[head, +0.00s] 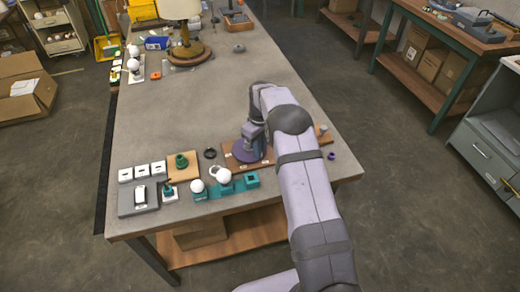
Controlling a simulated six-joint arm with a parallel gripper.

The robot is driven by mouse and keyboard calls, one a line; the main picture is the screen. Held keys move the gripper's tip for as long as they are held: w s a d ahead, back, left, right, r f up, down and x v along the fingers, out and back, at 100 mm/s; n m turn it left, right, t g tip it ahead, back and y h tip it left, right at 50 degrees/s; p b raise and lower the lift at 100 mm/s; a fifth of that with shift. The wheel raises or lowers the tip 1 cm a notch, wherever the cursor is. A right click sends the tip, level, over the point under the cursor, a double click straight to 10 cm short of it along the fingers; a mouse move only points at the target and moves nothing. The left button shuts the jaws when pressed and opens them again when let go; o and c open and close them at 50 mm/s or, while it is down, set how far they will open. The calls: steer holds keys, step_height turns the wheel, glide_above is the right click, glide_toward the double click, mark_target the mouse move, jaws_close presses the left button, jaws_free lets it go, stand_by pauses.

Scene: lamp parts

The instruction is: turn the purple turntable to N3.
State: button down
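The purple turntable (241,153) is a round disc on a brown wooden board (231,165) near the front right of the table. Small pale labels show on the board, but they are too small to read. My gripper (252,142) points down at the turntable, over its right side, and hides part of it. I cannot tell whether the fingers touch the turntable, or whether they are open or shut. The turntable's present setting cannot be read.
Left of the board are a black ring (210,153), a white ring (215,171), teal holders (225,188) with white bulbs, and a green part on a tan block (183,166). A small purple part (331,155) lies at right. A lamp (183,30) stands far back. The table's middle is clear.

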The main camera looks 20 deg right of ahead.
mark_target(245, 160)
steer(key=shift+a+m, duration=0.15)
steer(key=shift+m, duration=0.15)
steer(key=m, duration=0.1)
steer(key=a+m+b, duration=0.1)
steer(key=shift+s+a+m, duration=0.1)
steer(key=shift+s+m, duration=0.15)
steer(key=shift+m, duration=0.05)
steer(key=a+m+b, duration=0.1)
steer(key=m, duration=0.1)
steer(key=shift+a+m, duration=0.15)
steer(key=shift+m, duration=0.15)
steer(key=a+m, duration=0.1)
steer(key=m, duration=0.1)
steer(key=shift+a+m, duration=0.15)
steer(key=shift+m, duration=0.15)
steer(key=shift+w+a+m+b, duration=0.15)
steer(key=shift+a+m, duration=0.25)
steer(key=shift+m, duration=0.45)
steer(key=shift+w+a+m+b, duration=0.15)
steer(key=shift+a+m, duration=0.2)
steer(key=shift+m, duration=0.5)
steer(key=shift+r, duration=0.1)
steer(key=c, duration=1.8)
jaws_free()
